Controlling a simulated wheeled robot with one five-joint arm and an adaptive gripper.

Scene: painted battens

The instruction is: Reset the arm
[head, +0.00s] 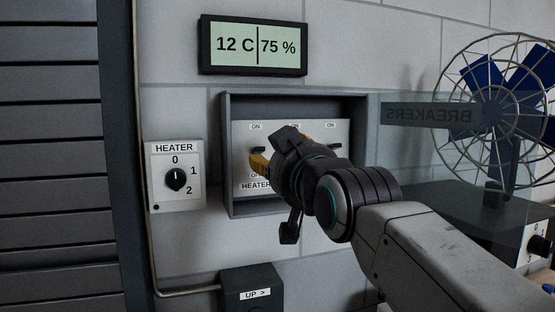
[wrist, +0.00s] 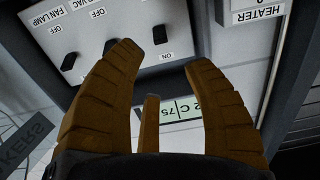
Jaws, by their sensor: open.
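My gripper (head: 262,165) has ochre fingers and is in front of the breaker panel (head: 242,130), near its left side. In the wrist view my gripper (wrist: 160,58) has its fingers spread with nothing between them. The panel is upside down there, with a dark switch (wrist: 160,34) near the fingertips and another switch (wrist: 68,62) to the left. In the head view the left switch (head: 257,150) and the right switch (head: 334,146) show under ON labels. My gripper and arm hide the middle switch and much of the lower panel. I cannot tell whether a finger touches the panel.
The panel sits in a grey box (head: 226,190) with a clear door (head: 410,114) swung open to the right. A heater dial (head: 176,180) is left of it, a display (head: 254,46) above, an UP box (head: 252,285) below. A fan (head: 490,95) stands at right.

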